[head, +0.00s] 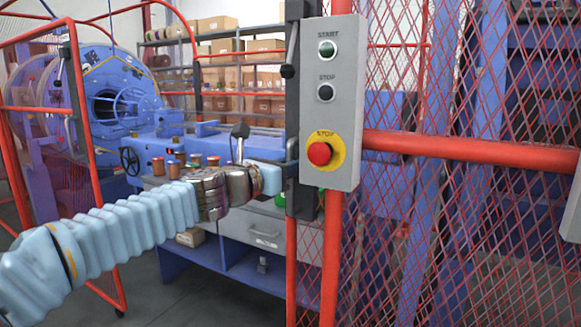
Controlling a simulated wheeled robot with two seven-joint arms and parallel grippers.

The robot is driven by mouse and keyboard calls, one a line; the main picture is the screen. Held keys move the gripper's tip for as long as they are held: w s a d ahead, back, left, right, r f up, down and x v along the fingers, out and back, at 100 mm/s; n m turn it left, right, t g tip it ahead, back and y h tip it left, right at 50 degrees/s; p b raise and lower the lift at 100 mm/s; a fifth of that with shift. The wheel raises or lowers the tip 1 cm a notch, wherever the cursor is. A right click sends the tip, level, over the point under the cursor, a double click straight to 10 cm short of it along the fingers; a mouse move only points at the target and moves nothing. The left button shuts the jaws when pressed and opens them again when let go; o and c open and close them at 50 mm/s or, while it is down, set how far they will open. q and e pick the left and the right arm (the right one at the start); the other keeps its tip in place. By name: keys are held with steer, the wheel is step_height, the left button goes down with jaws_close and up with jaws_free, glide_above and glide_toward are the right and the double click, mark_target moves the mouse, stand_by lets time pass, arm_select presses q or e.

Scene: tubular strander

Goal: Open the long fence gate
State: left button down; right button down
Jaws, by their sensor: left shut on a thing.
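A red-framed mesh fence section (470,150) fills the right side of the head view; I cannot tell for sure which part of it is the long gate. A dark upright (292,120) with a black handle (291,55) stands at its left edge, next to a red post (331,255). My left gripper (272,179) reaches in from the left and is shut at this upright, at about the height of the red stop button. What its fingers hold is mostly hidden. My right gripper is not in view.
A grey control box (345,90) with start, stop and red emergency buttons hangs beside my gripper. Another red frame (75,90) stands open at the left. A blue machine (120,90) and bench stand behind my arm, and shelves with boxes (240,75) are at the back.

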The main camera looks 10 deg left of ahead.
arm_select(q)
steer(key=c, duration=1.2)
jaws_free()
steer(key=shift+o, duration=0.2)
steer(key=v, duration=1.3)
steer(key=shift+s+a+b, duration=0.25)
steer(key=shift+s+b, duration=0.05)
steer(key=shift+b, duration=0.1)
